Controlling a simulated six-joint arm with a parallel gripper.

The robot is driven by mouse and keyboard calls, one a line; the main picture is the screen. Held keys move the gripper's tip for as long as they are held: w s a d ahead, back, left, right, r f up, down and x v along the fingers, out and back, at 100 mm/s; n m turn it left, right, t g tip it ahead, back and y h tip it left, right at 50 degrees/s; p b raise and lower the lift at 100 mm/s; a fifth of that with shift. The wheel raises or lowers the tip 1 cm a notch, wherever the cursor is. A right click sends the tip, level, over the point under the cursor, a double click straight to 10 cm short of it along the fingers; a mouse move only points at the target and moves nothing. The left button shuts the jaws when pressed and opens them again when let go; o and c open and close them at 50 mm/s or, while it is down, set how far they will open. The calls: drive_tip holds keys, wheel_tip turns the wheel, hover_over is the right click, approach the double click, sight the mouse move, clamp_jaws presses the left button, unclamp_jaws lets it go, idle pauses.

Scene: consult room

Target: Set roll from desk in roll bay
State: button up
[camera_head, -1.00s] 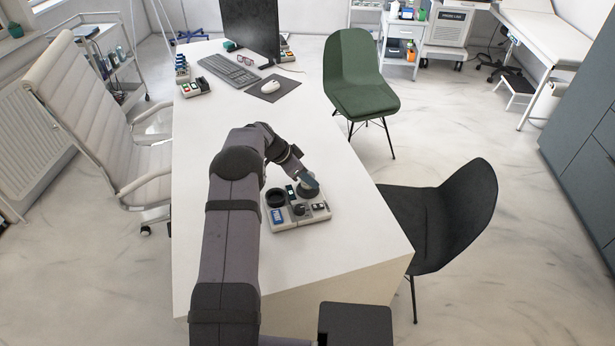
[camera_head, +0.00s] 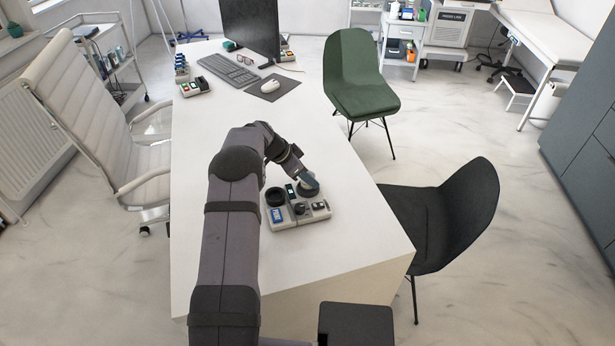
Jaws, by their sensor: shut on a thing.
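A pale grey tray (camera_head: 287,221) with several compartments and small items sits on the white desk, near its right edge. It has a round dark bay (camera_head: 275,197) at its back left and another dark-rimmed round bay (camera_head: 307,194) at its back right. My gripper (camera_head: 309,183) points down over the back right bay and is shut on the roll (camera_head: 303,187). Only a little of the pale roll shows at the bay's rim. My fingers hide most of it, and I cannot tell whether it touches the bay floor.
A blue item (camera_head: 276,215) lies in the tray's front left part. The desk (camera_head: 345,235) is bare around the tray. A monitor (camera_head: 250,28), keyboard (camera_head: 228,71) and mouse (camera_head: 270,86) stand at the far end. A dark chair (camera_head: 440,215) stands close to the desk's right side.

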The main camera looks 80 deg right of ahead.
drive_tip(key=shift+f+b, duration=0.6)
drive_tip(key=shift+b, duration=0.55)
idle(0.8)
